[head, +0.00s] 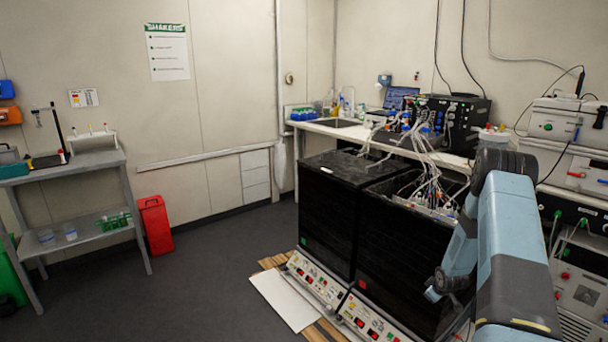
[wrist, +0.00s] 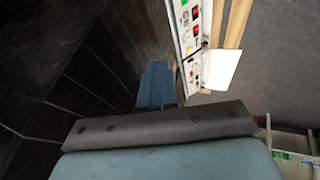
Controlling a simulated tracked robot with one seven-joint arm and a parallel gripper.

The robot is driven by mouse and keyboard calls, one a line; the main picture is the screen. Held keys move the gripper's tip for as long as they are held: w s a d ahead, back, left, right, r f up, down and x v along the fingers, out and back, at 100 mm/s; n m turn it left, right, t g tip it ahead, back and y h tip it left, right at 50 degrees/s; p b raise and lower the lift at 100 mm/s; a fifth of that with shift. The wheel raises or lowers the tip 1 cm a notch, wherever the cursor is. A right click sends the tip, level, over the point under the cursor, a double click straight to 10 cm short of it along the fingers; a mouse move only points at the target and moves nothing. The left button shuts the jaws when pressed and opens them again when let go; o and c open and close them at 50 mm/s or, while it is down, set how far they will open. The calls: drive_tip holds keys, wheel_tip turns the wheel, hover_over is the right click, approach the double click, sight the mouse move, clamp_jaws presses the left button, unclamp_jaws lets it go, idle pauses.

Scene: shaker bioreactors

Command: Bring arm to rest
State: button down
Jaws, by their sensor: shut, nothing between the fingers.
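My arm (head: 512,225), blue-grey with dark joints, rises at the right of the head view and bends over at a dark elbow. Its far part hangs down in front of the black shaker cabinet (head: 405,255). In the wrist view, a blue-grey part of my arm with a dark band (wrist: 160,122) fills the bottom middle. A dark, glossy panelled surface lies to its left.
Control panels (head: 318,282) with red switches run along the cabinets' front. A white board (head: 283,298) lies on the floor and shows in the wrist view (wrist: 216,69). A bench (head: 345,131) stands behind, instruments at right. The floor at centre left is clear.

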drive_tip(key=s+a+r+m, duration=0.1)
drive_tip(key=a+r, duration=0.2)
drive_tip(key=r, duration=0.8)
drive_tip(key=s+a+r+m+h, duration=0.1)
drive_tip(key=s+a+r, duration=0.1)
drive_tip(key=r, duration=1)
drive_tip(key=s+a+r+m, duration=0.1)
drive_tip(key=a+r, duration=0.2)
drive_tip(key=r, duration=0.8)
drive_tip(key=s+a+r+m, duration=0.1)
drive_tip(key=s+a+r, duration=0.5)
drive_tip(key=s+r, duration=0.4)
drive_tip(key=s+a+r+m, duration=0.2)
drive_tip(key=s+a+r, duration=0.4)
drive_tip(key=s+r, duration=0.45)
drive_tip(key=s+a+r, duration=0.1)
drive_tip(key=s+a, duration=0.1)
drive_tip(key=s, duration=0.7)
drive_tip(key=s+a+r+m+y, duration=0.1)
drive_tip(key=s+a, duration=0.2)
drive_tip(key=s, duration=0.7)
drive_tip(key=shift+a+r+y, duration=0.15)
drive_tip(key=shift+y, duration=0.15)
drive_tip(key=c, duration=1.8)
unclamp_jaws()
drive_tip(key=shift+c, duration=0.2)
